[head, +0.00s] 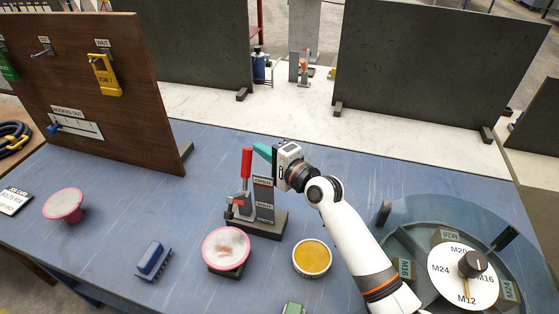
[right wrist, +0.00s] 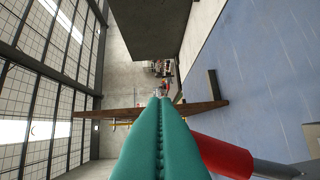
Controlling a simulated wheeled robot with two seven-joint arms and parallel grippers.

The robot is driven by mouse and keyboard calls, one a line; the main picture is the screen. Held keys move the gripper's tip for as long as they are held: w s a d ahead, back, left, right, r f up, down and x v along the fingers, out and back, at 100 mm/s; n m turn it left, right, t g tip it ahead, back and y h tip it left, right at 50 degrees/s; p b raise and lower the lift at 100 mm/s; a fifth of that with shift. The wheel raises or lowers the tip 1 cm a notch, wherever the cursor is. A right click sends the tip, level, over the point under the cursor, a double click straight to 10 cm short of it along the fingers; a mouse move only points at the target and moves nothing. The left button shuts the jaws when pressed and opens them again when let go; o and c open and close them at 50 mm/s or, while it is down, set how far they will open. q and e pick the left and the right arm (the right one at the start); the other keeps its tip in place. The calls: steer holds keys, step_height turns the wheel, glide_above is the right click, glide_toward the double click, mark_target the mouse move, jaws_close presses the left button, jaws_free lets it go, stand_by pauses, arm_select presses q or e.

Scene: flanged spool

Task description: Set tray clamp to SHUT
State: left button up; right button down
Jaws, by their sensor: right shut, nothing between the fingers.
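The tray clamp (head: 266,222) stands on the blue table, with a grey upright plate marked OPEN above and a lower label that looks like SHUT. Its red handle (head: 246,163) points up, with its grip at or above the height of the OPEN label. My right gripper (head: 262,150) has teal fingers that are shut and empty. They are just right of the top of the red handle; I cannot tell whether they touch it. In the right wrist view the red handle (right wrist: 222,155) lies right of the shut fingers (right wrist: 160,135). My left gripper is not in view.
A pink-rimmed spool (head: 226,246) on a dark base and a yellow-topped round tin (head: 312,258) stand in front of the clamp. A blue block (head: 153,261) and another pink spool (head: 64,204) are left. A round dial fixture (head: 463,275) is right. A wooden board (head: 85,100) stands behind left.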

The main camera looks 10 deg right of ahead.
steer(key=b+v, duration=0.2)
steer(key=v, duration=0.9)
